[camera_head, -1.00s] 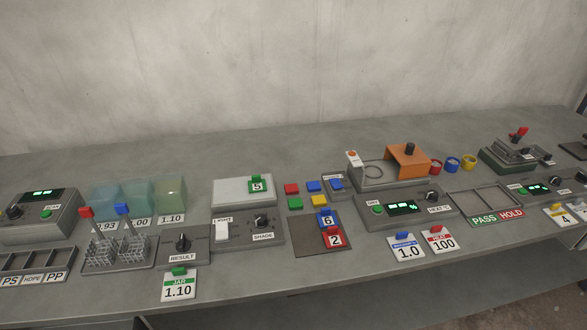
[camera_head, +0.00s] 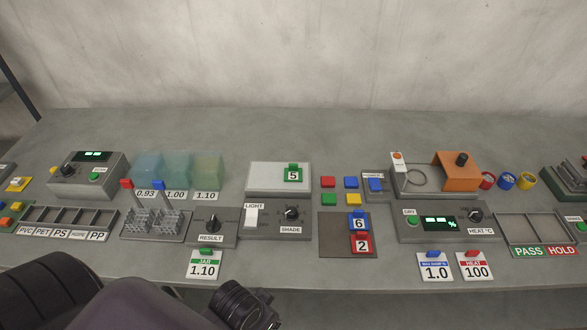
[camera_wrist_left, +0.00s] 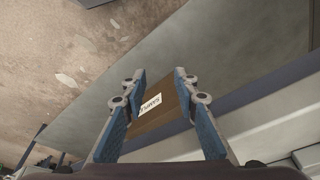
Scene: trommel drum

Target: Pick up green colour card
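The card I take for the green colour card (camera_head: 293,173) is a small green-framed tag with a white "5". It lies on the right part of a pale raised plate (camera_head: 265,177) near the middle of the bench. My left arm enters at the bottom of the head view, but its gripper is below the frame there. In the left wrist view my left gripper (camera_wrist_left: 160,82) has its blue-padded fingers on both sides of a brown box (camera_wrist_left: 158,105) labelled SAMPLE and appears shut on it. The green card is not in that view. My right gripper is not in view.
A blue "6" card (camera_head: 359,223) and a red "2" card (camera_head: 361,243) lie on a dark pad right of the plate. A LIGHT/SHADE panel (camera_head: 272,230) stands in front of the plate.

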